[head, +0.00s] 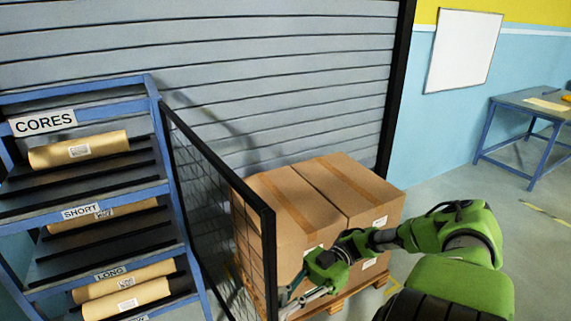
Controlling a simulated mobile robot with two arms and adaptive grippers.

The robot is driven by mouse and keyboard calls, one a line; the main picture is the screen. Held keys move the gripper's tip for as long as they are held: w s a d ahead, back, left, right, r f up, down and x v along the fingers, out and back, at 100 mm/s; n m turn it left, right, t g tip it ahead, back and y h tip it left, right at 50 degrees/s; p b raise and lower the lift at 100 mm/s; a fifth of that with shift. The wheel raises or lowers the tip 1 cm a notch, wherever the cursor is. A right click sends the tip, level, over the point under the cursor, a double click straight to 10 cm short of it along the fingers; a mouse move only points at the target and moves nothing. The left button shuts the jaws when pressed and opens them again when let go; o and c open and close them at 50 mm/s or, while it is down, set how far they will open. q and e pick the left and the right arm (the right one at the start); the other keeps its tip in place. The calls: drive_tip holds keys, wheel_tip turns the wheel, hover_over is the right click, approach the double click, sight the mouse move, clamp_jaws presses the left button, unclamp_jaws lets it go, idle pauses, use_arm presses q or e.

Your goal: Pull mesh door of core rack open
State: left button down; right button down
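The blue core rack (165,188) stands at the left with a CORES sign and sloped shelves holding brown cardboard cores. Its black-framed mesh door (215,190) stands swung out from the rack's right side, its free edge toward me, with the shelves uncovered. My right gripper (290,302) is low beside the door's free edge, on the right side of it. Its fingers are small and partly merged with the background, so I cannot tell whether they touch the door or hold anything. My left gripper is out of view.
Large cardboard boxes (325,200) on a wooden pallet (355,296) stand just right of and behind the door. A grey roller shutter (280,80) is behind. A blue-legged table (530,110) stands far right, with clear floor before it.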

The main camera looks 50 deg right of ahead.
idle(0.3)
drive_tip(key=c, duration=2.2)
unclamp_jaws()
drive_tip(key=shift+o, duration=0.2)
drive_tip(key=s+d, duration=0.1)
drive_tip(key=d, duration=0.6)
drive_tip(key=shift+d, duration=0.2)
